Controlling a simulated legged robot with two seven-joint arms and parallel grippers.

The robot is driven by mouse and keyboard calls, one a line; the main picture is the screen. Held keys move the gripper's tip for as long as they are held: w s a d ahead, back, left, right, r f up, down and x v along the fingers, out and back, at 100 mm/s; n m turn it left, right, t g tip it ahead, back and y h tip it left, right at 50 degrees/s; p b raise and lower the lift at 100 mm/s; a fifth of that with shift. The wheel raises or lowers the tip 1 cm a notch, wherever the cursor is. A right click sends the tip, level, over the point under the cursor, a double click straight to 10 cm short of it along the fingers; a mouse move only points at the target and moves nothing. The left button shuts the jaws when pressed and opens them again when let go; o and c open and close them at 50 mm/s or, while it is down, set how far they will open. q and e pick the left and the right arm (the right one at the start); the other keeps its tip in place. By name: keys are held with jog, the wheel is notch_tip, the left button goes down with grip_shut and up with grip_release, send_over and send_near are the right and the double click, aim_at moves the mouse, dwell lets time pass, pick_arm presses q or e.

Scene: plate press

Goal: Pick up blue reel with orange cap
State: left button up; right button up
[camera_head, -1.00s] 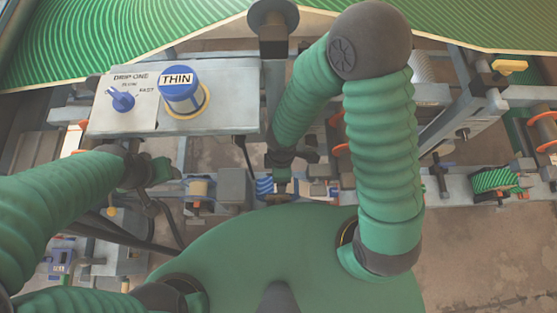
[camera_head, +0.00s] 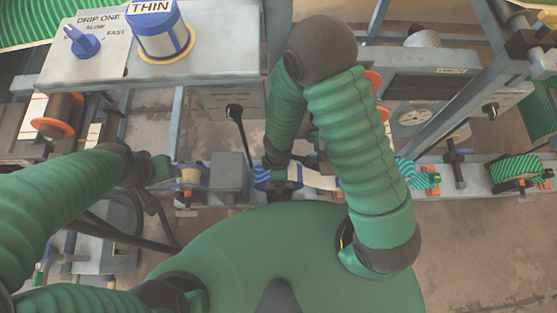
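A blue-and-white striped reel (camera_head: 264,176) with small orange parts below it sits on the grey rail, partly under my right gripper. I cannot make out an orange cap on it. A teal-striped reel (camera_head: 408,172) with orange at its end shows just right of my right forearm, partly hidden by it. My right gripper (camera_head: 293,165) hangs over or beside the blue-striped reel; its fingers are too small and covered to read, and contact cannot be told. My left gripper (camera_head: 152,190) is at the left, short of a tan spool (camera_head: 190,178); its opening is unclear.
A dark roll with orange ends (camera_head: 58,112) lies left. A green-striped reel (camera_head: 515,168) sits right on the rail. Black cables run near my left gripper.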

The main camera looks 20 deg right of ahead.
jog(key=shift+a+r, duration=0.1)
jog(key=shift+r, duration=0.05)
jog(key=c, duration=0.7)
grip_shut()
